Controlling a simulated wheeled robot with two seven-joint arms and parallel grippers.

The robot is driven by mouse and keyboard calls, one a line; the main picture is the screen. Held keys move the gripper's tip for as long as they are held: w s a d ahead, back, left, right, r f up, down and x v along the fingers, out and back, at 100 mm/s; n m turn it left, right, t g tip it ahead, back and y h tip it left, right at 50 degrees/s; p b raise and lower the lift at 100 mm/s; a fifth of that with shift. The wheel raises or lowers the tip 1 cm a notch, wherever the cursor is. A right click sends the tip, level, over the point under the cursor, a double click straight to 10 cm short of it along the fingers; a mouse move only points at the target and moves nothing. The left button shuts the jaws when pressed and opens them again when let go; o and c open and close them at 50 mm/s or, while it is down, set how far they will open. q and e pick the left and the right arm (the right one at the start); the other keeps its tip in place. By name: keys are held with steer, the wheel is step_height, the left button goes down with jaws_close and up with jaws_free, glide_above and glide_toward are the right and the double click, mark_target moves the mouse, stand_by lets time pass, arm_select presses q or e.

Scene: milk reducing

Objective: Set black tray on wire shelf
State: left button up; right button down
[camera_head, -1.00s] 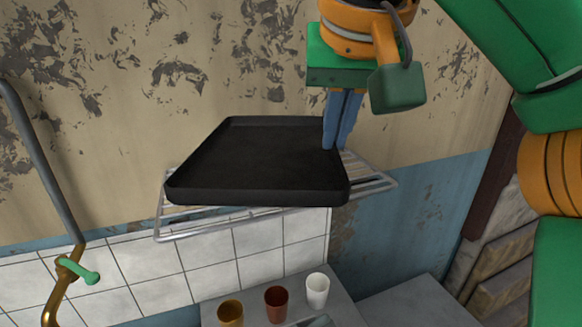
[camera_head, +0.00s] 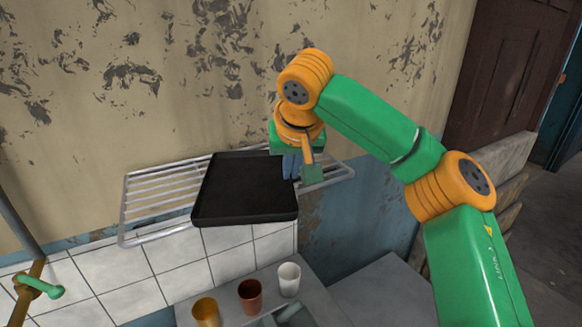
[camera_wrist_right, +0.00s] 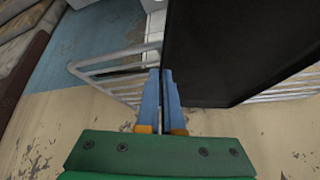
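The black tray (camera_head: 246,187) is a shallow square pan at the right half of the wire shelf (camera_head: 160,192), close over or on its bars; I cannot tell whether it touches them. Its front edge reaches past the shelf's front rail in the picture. My right gripper (camera_head: 292,178) has its blue fingers close together on the tray's right rim. The right wrist view shows the fingers (camera_wrist_right: 164,74) nearly closed at the edge of the tray (camera_wrist_right: 235,45), with shelf bars (camera_wrist_right: 112,66) beside and below. My left gripper is out of view.
The shelf's left half is bare. Below, a counter holds a yellow cup (camera_head: 206,312), a brown cup (camera_head: 250,296) and a white cup (camera_head: 289,279). A brass pipe with a green handle (camera_head: 42,288) stands at left. A peeling wall (camera_head: 400,60) backs the shelf.

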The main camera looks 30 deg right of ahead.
steer(key=shift+w+f, duration=0.1)
steer(key=shift+f, duration=0.15)
steer(key=c, duration=1.1)
jaws_free()
steer(key=shift+r, duration=0.15)
steer(key=shift+a, duration=0.1)
steer(key=shift+r, duration=0.1)
steer(key=v, duration=1.2)
